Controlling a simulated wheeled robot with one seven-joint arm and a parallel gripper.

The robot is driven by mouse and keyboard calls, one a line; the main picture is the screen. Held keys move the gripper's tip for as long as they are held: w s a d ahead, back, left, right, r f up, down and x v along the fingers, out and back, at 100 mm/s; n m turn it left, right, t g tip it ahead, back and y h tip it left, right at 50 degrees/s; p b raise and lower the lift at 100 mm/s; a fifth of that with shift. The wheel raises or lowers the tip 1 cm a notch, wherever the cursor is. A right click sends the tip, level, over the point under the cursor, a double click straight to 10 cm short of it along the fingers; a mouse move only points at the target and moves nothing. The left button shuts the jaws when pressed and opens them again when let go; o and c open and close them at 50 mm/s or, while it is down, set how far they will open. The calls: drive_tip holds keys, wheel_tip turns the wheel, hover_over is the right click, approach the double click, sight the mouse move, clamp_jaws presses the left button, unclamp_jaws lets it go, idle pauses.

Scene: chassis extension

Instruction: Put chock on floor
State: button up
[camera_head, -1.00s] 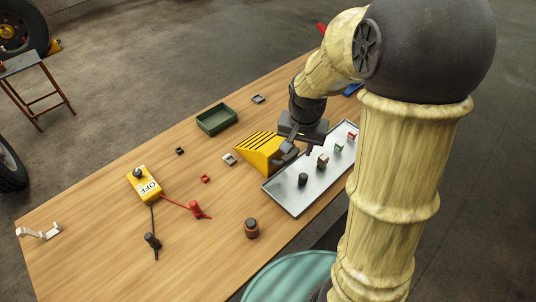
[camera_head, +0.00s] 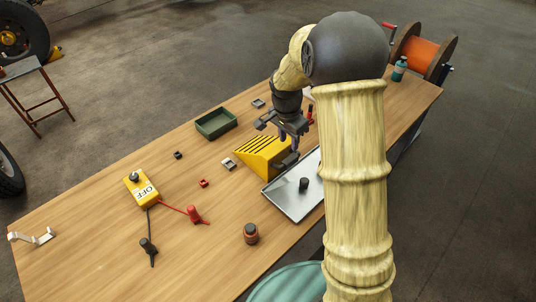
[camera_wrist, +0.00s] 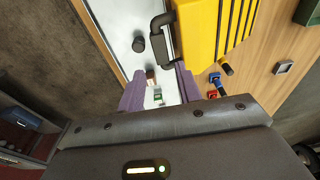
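The chock (camera_head: 262,152) is a yellow wedge with black stripes. It sits on the wooden table against the left edge of the metal tray. In the wrist view the chock (camera_wrist: 208,35) shows at the top, with its dark handle (camera_wrist: 161,38) on the side facing the tray. My gripper (camera_head: 289,140) is just above the handle side of the chock. In the wrist view its two purple fingers (camera_wrist: 160,80) are apart with nothing held, and the handle's near end is just beyond them. The floor (camera_head: 130,70) shows beyond the table.
The metal tray (camera_head: 283,205) holds a black knob and small parts, partly hidden by my arm. A green bin (camera_head: 216,123), a yellow OFF box (camera_head: 141,189) and a cable reel (camera_head: 421,52) are on the table. Another yellow chock (camera_head: 54,46) lies by a wheel on the floor.

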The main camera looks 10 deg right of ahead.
sight(290, 159)
drive_tip(key=f, duration=0.3)
drive_tip(key=f+p, duration=0.1)
drive_tip(key=f, duration=0.4)
drive_tip(key=shift+w+d+f, duration=0.3)
drive_tip(key=shift+d+f, duration=0.1)
drive_tip(key=shift+f, duration=0.1)
drive_tip(key=f, duration=0.2)
drive_tip(key=f+p, duration=0.1)
drive_tip(key=f, duration=0.2)
drive_tip(key=shift+w+d+f+p, duration=0.2)
drive_tip(key=shift+d+f+p, duration=0.1)
drive_tip(key=shift+p, duration=0.05)
clamp_jaws()
drive_tip(key=shift+w+r, duration=0.1)
